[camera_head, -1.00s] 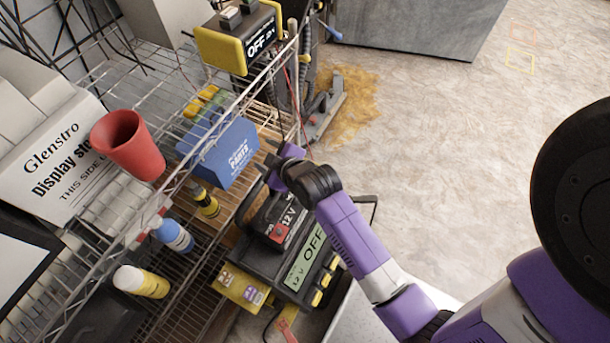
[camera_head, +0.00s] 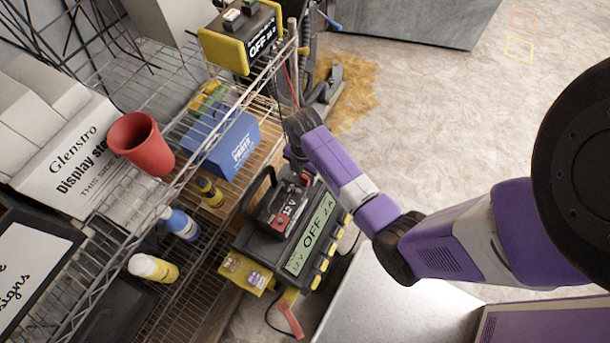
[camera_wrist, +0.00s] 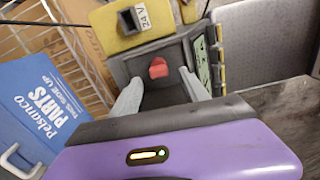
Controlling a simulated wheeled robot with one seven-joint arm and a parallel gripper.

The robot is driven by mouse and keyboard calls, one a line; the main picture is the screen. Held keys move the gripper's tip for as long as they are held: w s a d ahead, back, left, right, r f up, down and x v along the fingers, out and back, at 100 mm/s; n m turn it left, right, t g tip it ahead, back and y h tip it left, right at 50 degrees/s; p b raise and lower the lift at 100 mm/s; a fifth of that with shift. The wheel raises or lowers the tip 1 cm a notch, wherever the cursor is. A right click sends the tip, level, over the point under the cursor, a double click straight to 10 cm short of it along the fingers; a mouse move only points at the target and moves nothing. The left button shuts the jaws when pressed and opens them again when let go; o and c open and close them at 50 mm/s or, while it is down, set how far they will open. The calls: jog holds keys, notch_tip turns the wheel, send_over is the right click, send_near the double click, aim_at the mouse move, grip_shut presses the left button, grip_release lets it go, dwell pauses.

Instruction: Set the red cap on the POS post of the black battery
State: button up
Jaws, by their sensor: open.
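The black battery (camera_head: 285,218), marked 12 V with a red label at one end, sits in the black charger (camera_head: 258,243), whose screen reads OFF. In the wrist view, the red cap (camera_wrist: 158,69) is on top of the battery (camera_wrist: 137,64), toward the end nearest the yellow 24 V block. It appears to be on the post there, but the post itself is hidden. My gripper (camera_wrist: 160,78) is open, with one grey finger on each side of the battery top below the cap. Both fingers look apart from it. In the head view, my gripper (camera_head: 294,158) is at the battery's far side.
A blue parts box (camera_head: 232,145) stands on the wire shelf beside the charger. A yellow block (camera_wrist: 135,25) marked 24 V adjoins it. A red cup (camera_head: 140,145) and several bottles are on the left. A yellow-and-black charger (camera_head: 242,38) is above. Floor is open at right.

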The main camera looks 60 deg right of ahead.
aim_at(305, 177)
jog(key=f, duration=0.3)
jog(key=shift+d+f, duration=0.3)
jog(key=shift+d, duration=0.05)
jog(key=shift+f, duration=0.65)
jog(key=shift+c, duration=0.4)
grip_shut()
